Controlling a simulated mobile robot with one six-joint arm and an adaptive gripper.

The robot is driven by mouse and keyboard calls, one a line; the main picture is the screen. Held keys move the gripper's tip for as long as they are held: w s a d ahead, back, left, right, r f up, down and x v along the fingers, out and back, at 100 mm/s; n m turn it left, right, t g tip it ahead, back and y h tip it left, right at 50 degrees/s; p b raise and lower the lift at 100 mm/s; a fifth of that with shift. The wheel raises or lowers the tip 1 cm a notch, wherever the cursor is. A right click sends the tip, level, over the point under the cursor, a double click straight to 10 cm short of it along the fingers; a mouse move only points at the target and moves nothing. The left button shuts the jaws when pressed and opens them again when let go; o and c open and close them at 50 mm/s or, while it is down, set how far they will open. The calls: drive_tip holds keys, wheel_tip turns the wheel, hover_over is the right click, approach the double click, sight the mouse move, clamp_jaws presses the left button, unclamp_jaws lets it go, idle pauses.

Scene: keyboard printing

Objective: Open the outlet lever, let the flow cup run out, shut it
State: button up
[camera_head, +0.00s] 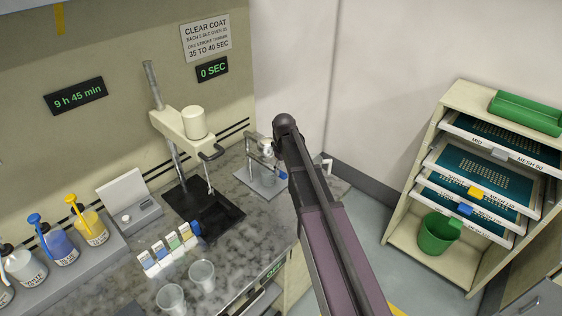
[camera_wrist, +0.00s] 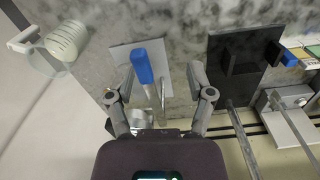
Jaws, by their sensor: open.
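The flow cup stand (camera_head: 262,182) is on the counter, left of my arm in the head view. Its metal cup (camera_head: 266,147) is high on the stand, and a blue lever tip (camera_head: 282,175) shows close by. In the wrist view the blue lever (camera_wrist: 142,62) points up the picture over the pale base plate (camera_wrist: 122,52). My gripper (camera_wrist: 160,88) is open, its fingers on either side of the lever and stand, with nothing held. Shiny metal (camera_wrist: 140,118) shows between the fingers, partly hidden. Contact with the lever cannot be told. My arm hides the gripper in the head view.
The timer (camera_head: 212,70) reads 0 SEC below a sign saying 35 TO 40 SEC. A press (camera_head: 185,130) with a dark base (camera_wrist: 262,78) stands beside the stand. A rack (camera_head: 455,95) stands at right.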

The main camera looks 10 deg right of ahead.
drive_tip(key=w+r+n+p, duration=0.1)
drive_tip(key=w+r+p, duration=0.4)
drive_tip(key=w+r, duration=0.1)
drive_tip(key=shift+r+n, duration=0.2)
drive_tip(key=shift+n, duration=0.1)
drive_tip(key=shift+w+f, duration=0.1)
drive_tip(key=shift+f, duration=0.1)
wheel_tip(320, 180, down, 13)
drive_tip(key=b, duration=1.4)
drive_tip(key=shift+f, duration=0.2)
clamp_jaws()
